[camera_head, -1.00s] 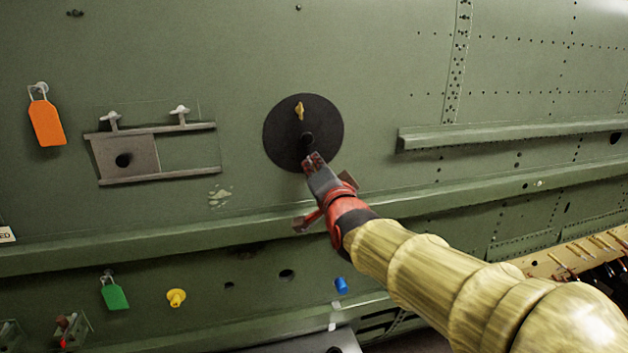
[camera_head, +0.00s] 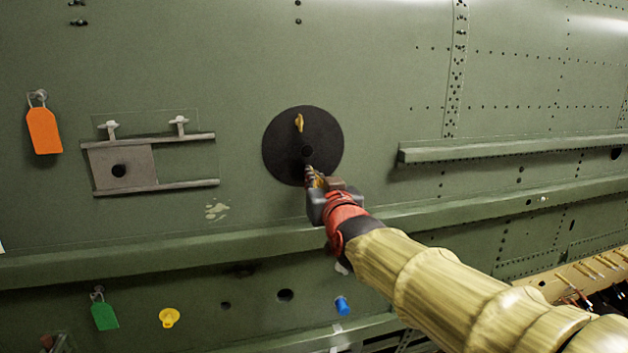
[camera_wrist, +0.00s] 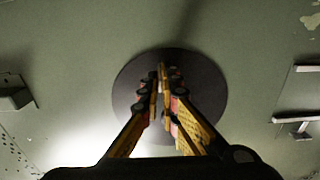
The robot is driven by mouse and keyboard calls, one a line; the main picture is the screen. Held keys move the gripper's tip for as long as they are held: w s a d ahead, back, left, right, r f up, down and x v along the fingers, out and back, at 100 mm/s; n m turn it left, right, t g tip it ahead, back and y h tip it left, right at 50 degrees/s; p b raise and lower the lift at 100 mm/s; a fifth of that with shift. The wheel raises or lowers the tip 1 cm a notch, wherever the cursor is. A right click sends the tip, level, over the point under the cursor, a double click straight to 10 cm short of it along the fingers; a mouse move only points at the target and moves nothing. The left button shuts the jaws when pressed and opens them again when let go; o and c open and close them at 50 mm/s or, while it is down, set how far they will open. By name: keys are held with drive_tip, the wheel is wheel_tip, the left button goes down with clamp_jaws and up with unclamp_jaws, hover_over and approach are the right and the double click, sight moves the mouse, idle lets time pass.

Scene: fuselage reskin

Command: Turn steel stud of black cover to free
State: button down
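The round black cover (camera_head: 279,151) lies flat on the green fuselage skin, with a dark spot at its middle. A brass-coloured stud (camera_head: 299,122) stands upright near its top edge. My gripper (camera_head: 312,174) is at the cover's lower edge. In the wrist view my gripper's fingertips (camera_wrist: 160,72) are nearly together in front of the cover (camera_wrist: 208,82), with a very narrow gap. The steel stud cannot be made out; the fingers cover that part of the disc, so I cannot tell whether they hold it.
A grey bracket plate (camera_head: 135,166) with two light studs sits left of the cover. An orange tag (camera_head: 43,130) and a green tag (camera_head: 104,317) hang at the left. A yellow plug (camera_head: 169,317) and a blue plug (camera_head: 342,306) sit below. A long rail (camera_head: 150,245) runs under the cover.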

drive_tip(key=shift+n, duration=1.2)
drive_tip(key=c, duration=2.3)
unclamp_jaws()
drive_tip(key=shift+o, duration=1.2)
drive_tip(key=v, duration=1.2)
